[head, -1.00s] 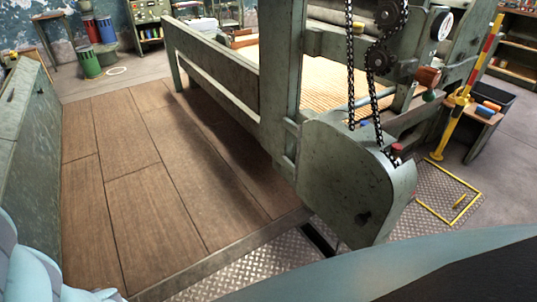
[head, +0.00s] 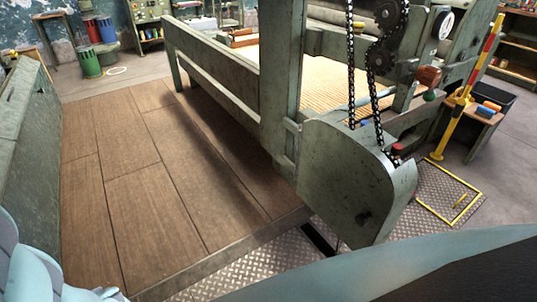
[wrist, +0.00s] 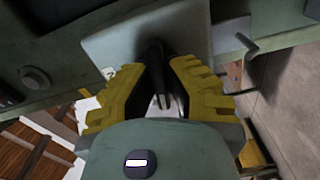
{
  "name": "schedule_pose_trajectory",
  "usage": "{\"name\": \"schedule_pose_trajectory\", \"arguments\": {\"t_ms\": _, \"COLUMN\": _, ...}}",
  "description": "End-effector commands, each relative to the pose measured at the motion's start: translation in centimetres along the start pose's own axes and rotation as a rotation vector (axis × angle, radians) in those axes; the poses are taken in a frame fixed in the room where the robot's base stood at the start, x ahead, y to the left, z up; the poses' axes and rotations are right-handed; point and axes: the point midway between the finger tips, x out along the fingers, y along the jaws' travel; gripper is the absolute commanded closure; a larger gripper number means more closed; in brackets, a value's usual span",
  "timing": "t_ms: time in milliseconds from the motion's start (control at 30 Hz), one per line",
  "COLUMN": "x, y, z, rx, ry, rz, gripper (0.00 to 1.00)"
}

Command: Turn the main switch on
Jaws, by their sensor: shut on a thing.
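In the wrist view my gripper (wrist: 157,88) has its two yellow ridged fingers closed around a dark lever handle (wrist: 154,53). The lever stands out from a pale grey plate (wrist: 112,45) on a green machine frame. A small white tag (wrist: 107,73) with a dark mark sits at the plate's lower left edge. The fingers hide part of the lever, and I cannot read an on or off position. My gripper does not show in the head view, and I cannot pick out the switch there.
A green loom-like machine (head: 345,180) with chains stands at centre right. A yellow and red post (head: 465,95) stands beside a small table. Wooden floor (head: 150,190) lies open at the left. A round dark knob (wrist: 35,78) sits left of the plate.

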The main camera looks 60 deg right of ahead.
Motion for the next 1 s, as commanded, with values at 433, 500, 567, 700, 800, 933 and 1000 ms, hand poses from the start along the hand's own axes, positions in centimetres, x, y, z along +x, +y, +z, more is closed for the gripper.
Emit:
{"name": "schedule_pose_trajectory", "arguments": {"t_ms": 433, "x": -0.05, "y": 0.0, "z": 0.22, "rx": 0.409, "ry": -0.007, "rz": -0.001, "gripper": 1.0}}
{"name": "schedule_pose_trajectory", "arguments": {"t_ms": 500, "x": -0.05, "y": 0.0, "z": 0.22, "rx": 0.476, "ry": -0.007, "rz": -0.001, "gripper": 1.0}}
{"name": "schedule_pose_trajectory", "arguments": {"t_ms": 567, "x": -0.04, "y": -0.01, "z": 0.21, "rx": 0.533, "ry": -0.007, "rz": -0.001, "gripper": 1.0}}
{"name": "schedule_pose_trajectory", "arguments": {"t_ms": 700, "x": -0.02, "y": 0.02, "z": 0.15, "rx": 0.667, "ry": -0.006, "rz": -0.001, "gripper": 1.0}}
{"name": "schedule_pose_trajectory", "arguments": {"t_ms": 800, "x": 0.01, "y": 0.07, "z": 0.08, "rx": 0.762, "ry": -0.004, "rz": 0.0, "gripper": 1.0}}
{"name": "schedule_pose_trajectory", "arguments": {"t_ms": 933, "x": 0.04, "y": 0.12, "z": 0.02, "rx": 0.885, "ry": -0.002, "rz": 0.0, "gripper": 1.0}}
{"name": "schedule_pose_trajectory", "arguments": {"t_ms": 1000, "x": 0.04, "y": 0.1, "z": 0.05, "rx": 0.951, "ry": -0.003, "rz": 0.0, "gripper": 1.0}}
